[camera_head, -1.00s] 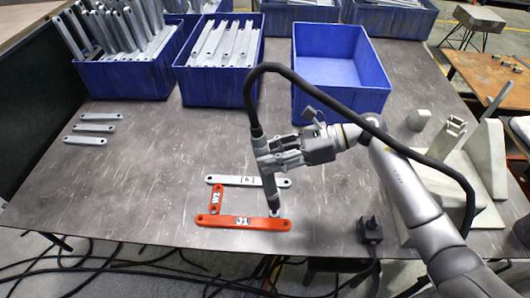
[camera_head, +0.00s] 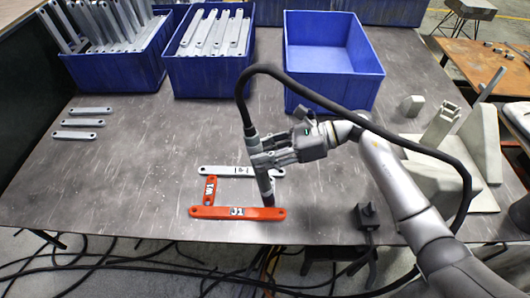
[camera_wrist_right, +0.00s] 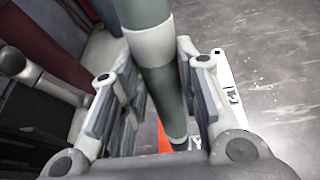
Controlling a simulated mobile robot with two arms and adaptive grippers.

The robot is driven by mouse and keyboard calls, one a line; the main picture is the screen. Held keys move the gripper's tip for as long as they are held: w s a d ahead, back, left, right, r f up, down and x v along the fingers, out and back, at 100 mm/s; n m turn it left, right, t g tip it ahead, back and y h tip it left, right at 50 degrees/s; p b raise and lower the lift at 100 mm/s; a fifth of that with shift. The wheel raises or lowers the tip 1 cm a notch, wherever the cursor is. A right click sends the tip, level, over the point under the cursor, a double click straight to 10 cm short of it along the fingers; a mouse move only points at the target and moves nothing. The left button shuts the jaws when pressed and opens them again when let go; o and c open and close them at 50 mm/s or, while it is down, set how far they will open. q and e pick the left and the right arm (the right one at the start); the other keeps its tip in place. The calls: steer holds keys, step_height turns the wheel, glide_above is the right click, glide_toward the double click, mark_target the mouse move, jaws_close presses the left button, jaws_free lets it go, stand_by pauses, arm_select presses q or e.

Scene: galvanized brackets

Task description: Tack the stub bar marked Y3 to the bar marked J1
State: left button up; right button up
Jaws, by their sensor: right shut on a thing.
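An orange bar marked J1 (camera_head: 222,212) lies near the table's front edge. A light grey bar (camera_head: 215,170) lies behind it, its mark unclear. A short orange bar (camera_head: 208,190) spans their left ends; its mark looks like W and a digit. My right gripper (camera_head: 268,158) is shut on a dark welding torch (camera_head: 266,185), which points down at J1's right end. The torch also crosses the right wrist view (camera_wrist_right: 160,85). I cannot read Y3 anywhere. A small pale marked piece (camera_wrist_right: 186,143) by the torch tip in the wrist view may be it, mostly hidden. My left gripper is out of view.
Two blue bins of grey bars (camera_head: 168,85) and an empty blue bin (camera_head: 375,90) stand at the back. Several loose bars (camera_head: 82,123) lie left. A black block (camera_head: 367,216) and pale brackets (camera_head: 480,150) are right. The torch cable (camera_head: 330,100) loops over my right arm.

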mark_target(260, 143)
steer(key=shift+s+f+b, duration=0.1)
steer(key=shift+f+b, duration=0.5)
steer(key=shift+b, duration=0.2)
stand_by(2.4)
steer(key=shift+r, duration=0.1)
steer(key=shift+r+p, duration=1.05)
steer(key=shift+r, duration=1.6)
steer(key=shift+r, duration=0.1)
